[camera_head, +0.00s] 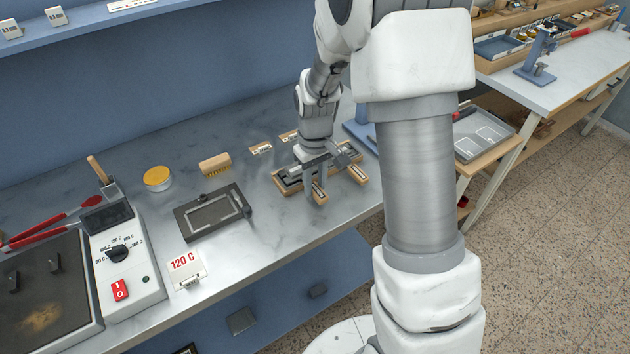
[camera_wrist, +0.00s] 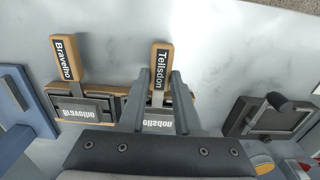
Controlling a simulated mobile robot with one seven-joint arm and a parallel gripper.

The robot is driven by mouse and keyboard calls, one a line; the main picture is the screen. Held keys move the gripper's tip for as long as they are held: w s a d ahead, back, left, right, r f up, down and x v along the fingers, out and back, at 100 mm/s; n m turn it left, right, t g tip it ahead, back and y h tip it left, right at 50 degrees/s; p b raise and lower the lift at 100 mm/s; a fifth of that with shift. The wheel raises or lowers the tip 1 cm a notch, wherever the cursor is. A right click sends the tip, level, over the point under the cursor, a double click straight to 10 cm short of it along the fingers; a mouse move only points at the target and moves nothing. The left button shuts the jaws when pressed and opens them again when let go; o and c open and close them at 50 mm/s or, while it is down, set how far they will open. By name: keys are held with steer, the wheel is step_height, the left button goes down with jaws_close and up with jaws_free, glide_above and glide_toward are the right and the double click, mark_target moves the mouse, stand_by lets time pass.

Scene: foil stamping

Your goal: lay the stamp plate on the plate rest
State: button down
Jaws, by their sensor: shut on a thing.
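A grey stamp plate reading "Tellsdon" (camera_wrist: 157,124) is between the fingers of my gripper (camera_wrist: 160,78) in the wrist view, and the gripper is shut on it. I cannot tell whether the plate touches this rest. A second plate, "Bravelho" (camera_wrist: 89,112), lies beside it with its own wooden tab (camera_wrist: 66,57). In the head view my gripper (camera_head: 314,188) points down over the wooden rests (camera_head: 281,185), hiding most of the plates.
A hot plate controller (camera_head: 124,262) and "120 C" sign (camera_head: 185,266) are farther left. A blue stand (camera_head: 361,136) is close on the right.

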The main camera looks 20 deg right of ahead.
steer(key=shift+f, duration=0.15)
steer(key=c, duration=0.5)
jaws_free()
step_height(320, 180, up, 17)
steer(key=shift+r+p, duration=0.2)
steer(key=shift+p, duration=0.4)
steer(key=shift+s, duration=0.1)
